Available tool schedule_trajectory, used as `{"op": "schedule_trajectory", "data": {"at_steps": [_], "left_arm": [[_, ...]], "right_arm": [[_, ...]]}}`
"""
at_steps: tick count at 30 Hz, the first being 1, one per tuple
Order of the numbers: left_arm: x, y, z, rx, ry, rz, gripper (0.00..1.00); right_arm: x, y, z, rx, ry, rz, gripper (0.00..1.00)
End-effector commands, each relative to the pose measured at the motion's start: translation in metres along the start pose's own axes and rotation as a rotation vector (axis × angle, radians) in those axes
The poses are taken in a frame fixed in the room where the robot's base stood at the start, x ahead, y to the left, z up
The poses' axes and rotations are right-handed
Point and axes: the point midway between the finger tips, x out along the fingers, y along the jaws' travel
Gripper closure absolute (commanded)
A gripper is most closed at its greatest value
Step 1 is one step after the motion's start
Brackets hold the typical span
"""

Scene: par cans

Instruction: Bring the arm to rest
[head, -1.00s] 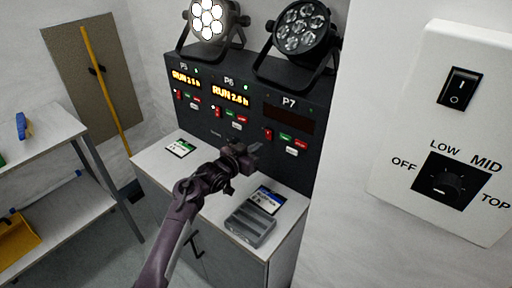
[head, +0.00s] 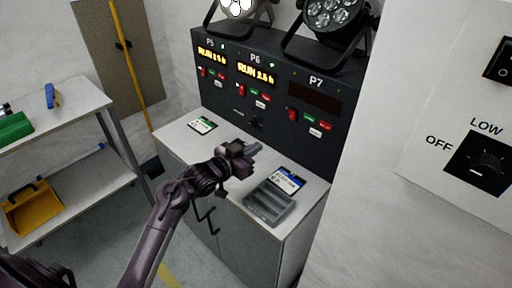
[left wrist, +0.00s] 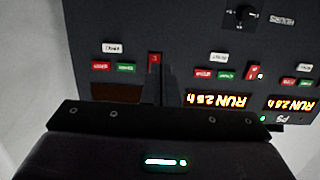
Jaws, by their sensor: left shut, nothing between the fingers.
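My left gripper (head: 253,148) is in front of the dark control panel (head: 232,105), above the white cabinet top (head: 172,137). Its fingers are together and hold nothing. In the left wrist view, the closed fingers (left wrist: 161,85) stand against the panel, which looks upside down. In the head view the fingers look apart from the panel. The panel has sections P5, P6 and P7. P5 and P6 have lit RUN displays, and the P7 display (head: 314,96) is dark. My right gripper is not in view.
A grey tray (head: 268,208) and a blue-and-white card (head: 287,180) lie on the cabinet top near the gripper. A green-labelled card (head: 202,125) lies further left. Two par lamps stand on the panel. A shelf (head: 75,130) is at left, and a switch box (head: 455,150) at right.

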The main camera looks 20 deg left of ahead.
Motion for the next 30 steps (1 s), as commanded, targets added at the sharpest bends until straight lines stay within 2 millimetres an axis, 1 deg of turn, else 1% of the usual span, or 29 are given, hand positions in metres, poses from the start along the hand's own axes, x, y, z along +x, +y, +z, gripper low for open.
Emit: {"op": "schedule_trajectory", "data": {"at_steps": [9,11,14,17,18,20,21,25,30], "left_arm": [[0.0,0.0,0.001,0.001,-0.003,-0.002,1.0],[-0.002,0.002,0.004,0.005,-0.021,-0.008,1.0],[-0.011,0.012,0.02,0.024,-0.105,-0.041,1.0],[-0.032,0.029,0.045,0.049,-0.26,-0.097,1.0],[-0.045,0.037,0.056,0.055,-0.336,-0.122,1.0],[-0.068,0.051,0.07,0.057,-0.452,-0.155,1.0],[-0.083,0.058,0.077,0.055,-0.52,-0.173,1.0],[-0.124,0.08,0.093,0.032,-0.695,-0.201,1.0],[-0.167,0.104,0.102,-0.007,-0.86,-0.207,1.0]], "right_arm": [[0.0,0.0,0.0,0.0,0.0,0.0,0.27],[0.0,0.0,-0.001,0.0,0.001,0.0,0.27],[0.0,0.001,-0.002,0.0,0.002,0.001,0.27],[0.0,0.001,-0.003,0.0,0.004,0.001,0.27],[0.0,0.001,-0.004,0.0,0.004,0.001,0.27],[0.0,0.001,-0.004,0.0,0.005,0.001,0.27],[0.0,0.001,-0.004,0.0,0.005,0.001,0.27],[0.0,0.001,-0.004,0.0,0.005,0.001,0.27],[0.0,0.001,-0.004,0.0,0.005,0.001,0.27]]}}
